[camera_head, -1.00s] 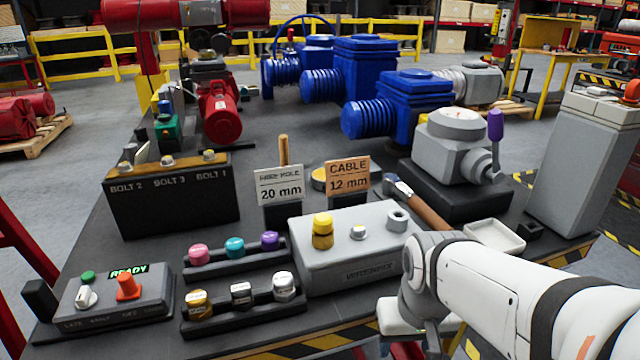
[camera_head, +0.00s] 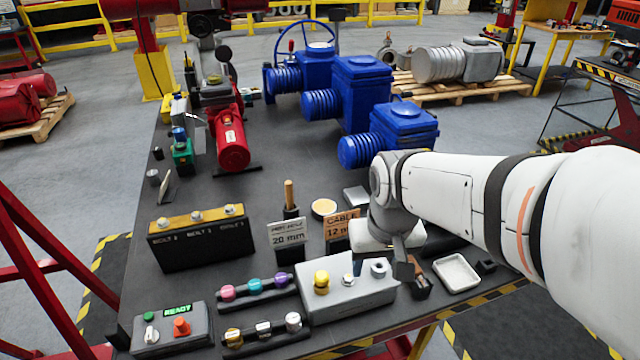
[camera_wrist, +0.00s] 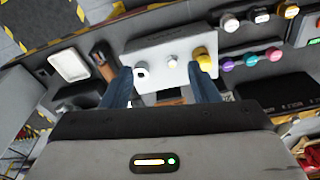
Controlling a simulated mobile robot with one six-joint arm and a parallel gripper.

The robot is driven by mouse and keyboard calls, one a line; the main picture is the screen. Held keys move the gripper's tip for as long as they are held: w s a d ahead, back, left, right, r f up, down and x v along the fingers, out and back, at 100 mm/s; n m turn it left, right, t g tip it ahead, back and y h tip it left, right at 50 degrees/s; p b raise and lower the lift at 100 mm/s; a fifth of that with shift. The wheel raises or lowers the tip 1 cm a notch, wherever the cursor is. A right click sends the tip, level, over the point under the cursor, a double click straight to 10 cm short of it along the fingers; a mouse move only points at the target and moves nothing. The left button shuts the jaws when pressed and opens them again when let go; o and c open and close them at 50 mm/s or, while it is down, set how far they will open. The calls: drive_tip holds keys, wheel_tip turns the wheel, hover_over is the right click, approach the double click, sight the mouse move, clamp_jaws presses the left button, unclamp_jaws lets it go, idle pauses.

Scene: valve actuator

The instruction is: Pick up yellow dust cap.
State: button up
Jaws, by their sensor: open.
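The yellow dust cap (camera_head: 321,281) stands at the left end of the top of a grey box (camera_head: 340,304), beside a small silver fitting (camera_head: 347,280) and a grey ring-like nut (camera_head: 378,269). In the wrist view the cap (camera_wrist: 203,57) shows near the tip of the right finger, with the grey box (camera_wrist: 150,76) beyond the fingers. My gripper (camera_wrist: 160,74) is open and empty, its blue-grey fingers apart. I cannot tell the height between fingers and cap.
A white tray (camera_head: 456,274) lies to the right. A black bolt block (camera_head: 200,245) and a control panel (camera_head: 172,330) are at left.

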drive_tip(key=n+g, duration=0.2)
hover_over(322, 274)
drive_tip(key=f, duration=0.4)
drive_tip(key=shift+w+d+f, duration=0.2)
drive_tip(key=shift+a+f, duration=0.15)
drive_tip(key=shift+f, duration=0.15)
drive_tip(key=f, duration=0.3)
drive_tip(key=f+p, duration=0.1)
drive_tip(key=f, duration=0.3)
drive_tip(key=shift+s+a+f, duration=0.1)
drive_tip(key=shift+s+f, duration=0.1)
drive_tip(key=shift+c, duration=0.5)
clamp_jaws()
drive_tip(key=shift+r, duration=0.1)
